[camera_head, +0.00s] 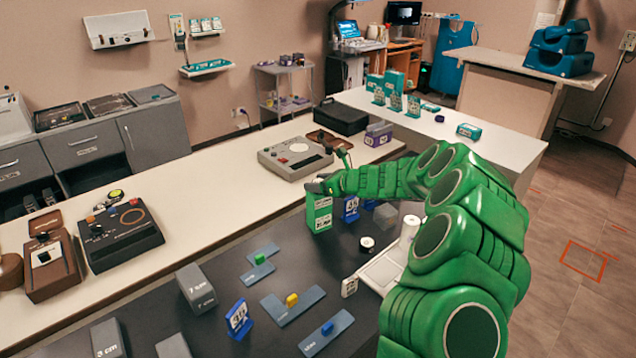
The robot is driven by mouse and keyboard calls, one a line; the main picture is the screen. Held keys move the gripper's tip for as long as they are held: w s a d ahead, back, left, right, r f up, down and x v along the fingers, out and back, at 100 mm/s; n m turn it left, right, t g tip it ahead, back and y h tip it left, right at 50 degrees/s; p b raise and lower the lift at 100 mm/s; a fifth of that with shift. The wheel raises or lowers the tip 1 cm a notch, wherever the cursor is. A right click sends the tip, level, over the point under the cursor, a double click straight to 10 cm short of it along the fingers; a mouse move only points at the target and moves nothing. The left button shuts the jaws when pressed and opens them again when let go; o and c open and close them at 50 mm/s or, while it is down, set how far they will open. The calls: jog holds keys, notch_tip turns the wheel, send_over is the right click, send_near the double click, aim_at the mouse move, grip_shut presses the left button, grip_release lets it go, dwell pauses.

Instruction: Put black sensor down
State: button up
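My green arm reaches in from the lower right, and my gripper (322,186) is at its far end, just above a green and white box (319,214) on the dark table (225,268). The gripper is small and dark here. I cannot tell whether its fingers are open or shut, whether it touches the box, or whether it holds a black sensor. I cannot pick out a black sensor for certain. A small round black piece with a white top (367,243) stands on the dark table, right of the box.
Blue-grey plates with coloured blocks (292,300), grey blocks (196,288) and a blue sign (238,319) stand on the dark table. A white bench (190,207) behind holds a black device (120,236) and a grey one (295,157). Bare bench lies between these devices.

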jog(key=o, duration=0.4)
jog(key=shift+r, duration=0.2)
jog(key=v, duration=1.2)
